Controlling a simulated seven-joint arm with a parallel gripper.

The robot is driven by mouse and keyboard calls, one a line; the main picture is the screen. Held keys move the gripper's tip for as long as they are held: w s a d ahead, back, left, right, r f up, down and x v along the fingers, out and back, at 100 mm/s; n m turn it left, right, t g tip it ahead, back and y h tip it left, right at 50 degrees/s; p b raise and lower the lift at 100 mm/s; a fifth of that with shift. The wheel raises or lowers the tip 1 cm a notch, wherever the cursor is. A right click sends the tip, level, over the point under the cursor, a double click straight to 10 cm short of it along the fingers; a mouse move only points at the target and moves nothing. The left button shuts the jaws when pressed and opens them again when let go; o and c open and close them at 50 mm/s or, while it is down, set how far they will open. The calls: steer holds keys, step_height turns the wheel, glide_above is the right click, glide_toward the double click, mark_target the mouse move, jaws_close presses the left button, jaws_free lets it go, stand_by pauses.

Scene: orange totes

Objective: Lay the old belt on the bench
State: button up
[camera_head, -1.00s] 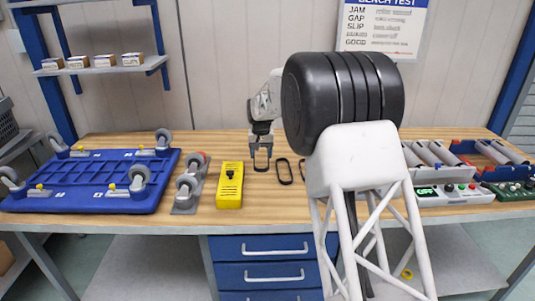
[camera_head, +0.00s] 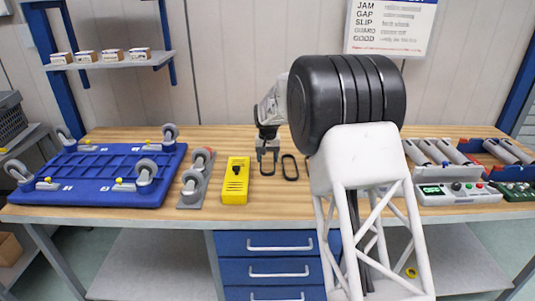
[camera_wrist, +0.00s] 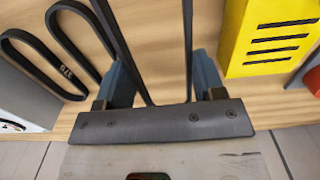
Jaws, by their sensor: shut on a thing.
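My gripper (camera_head: 267,146) is shut on a black looped belt (camera_head: 262,168), which hangs below the fingers in the head view. The belt (camera_wrist: 188,45) also shows in the wrist view, its two strands running up between the fingers (camera_wrist: 163,82). The wooden bench (camera_head: 217,215) is close below; whether the belt touches it I cannot tell. A second black belt loop (camera_head: 289,168) lies on the bench just right of the held one. The wrist view shows two loops at left, one (camera_wrist: 75,50) with a pale number.
A blue caster frame (camera_head: 90,178) is farther left. A white control box (camera_head: 458,194) stands at right. My own arm hides the bench's middle right.

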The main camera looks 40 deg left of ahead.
steer(key=shift+f, duration=0.7)
steer(key=shift+f, duration=1.9)
stand_by(0.9)
steer(key=o, duration=1)
steer(key=shift+r, duration=0.8)
steer(key=shift+r, duration=0.75)
steer(key=shift+r, duration=1)
steer(key=shift+r, duration=0.75)
steer(key=shift+r, duration=0.2)
